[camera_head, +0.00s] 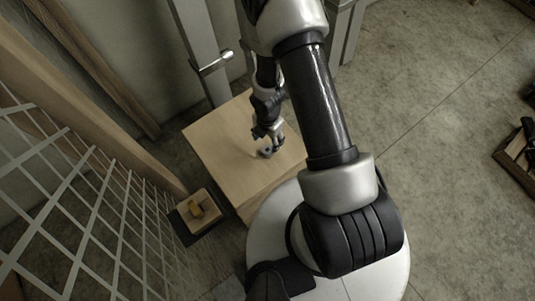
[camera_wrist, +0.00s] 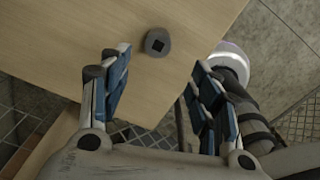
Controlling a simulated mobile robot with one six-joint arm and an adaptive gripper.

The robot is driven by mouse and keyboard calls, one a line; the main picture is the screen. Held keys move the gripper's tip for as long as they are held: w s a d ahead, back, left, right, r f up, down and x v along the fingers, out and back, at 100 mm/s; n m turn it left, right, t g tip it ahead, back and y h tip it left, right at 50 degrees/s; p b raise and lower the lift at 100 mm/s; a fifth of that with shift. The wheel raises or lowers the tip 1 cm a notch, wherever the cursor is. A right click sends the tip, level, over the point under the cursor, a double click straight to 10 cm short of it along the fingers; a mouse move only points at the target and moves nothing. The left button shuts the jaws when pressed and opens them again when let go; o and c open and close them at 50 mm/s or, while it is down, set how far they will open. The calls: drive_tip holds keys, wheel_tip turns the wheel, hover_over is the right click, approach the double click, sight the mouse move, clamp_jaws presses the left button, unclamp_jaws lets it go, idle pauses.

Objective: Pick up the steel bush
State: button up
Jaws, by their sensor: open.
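The steel bush (camera_wrist: 158,41) is a short, dark grey round piece with a dark, square-looking hole. It lies on a light wooden table top (camera_head: 222,133), close to the table edge in the wrist view. In the head view the bush (camera_head: 265,153) is small and sits right by my gripper (camera_head: 268,138), partly hidden by it. In the wrist view my gripper (camera_wrist: 155,95) is open, with blue and grey fingers at left and right. The bush shows beyond the fingertips, roughly in line with the gap between them. Nothing is between the fingers.
A wire mesh panel (camera_head: 75,205) runs along the left. A metal post (camera_head: 203,50) rises behind the table. A dark-edged crate (camera_head: 515,160) is at far right. Concrete floor (camera_head: 440,100) is open at right.

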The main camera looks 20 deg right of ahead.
sight(267, 150)
wheel_tip(267, 150, down, 7)
drive_tip(key=b, duration=0.6)
drive_tip(key=f+b, duration=0.4)
drive_tip(key=f, duration=0.1)
drive_tip(key=shift+w+f, duration=0.1)
drive_tip(key=shift+w, duration=0.15)
clamp_jaws()
idle(0.3)
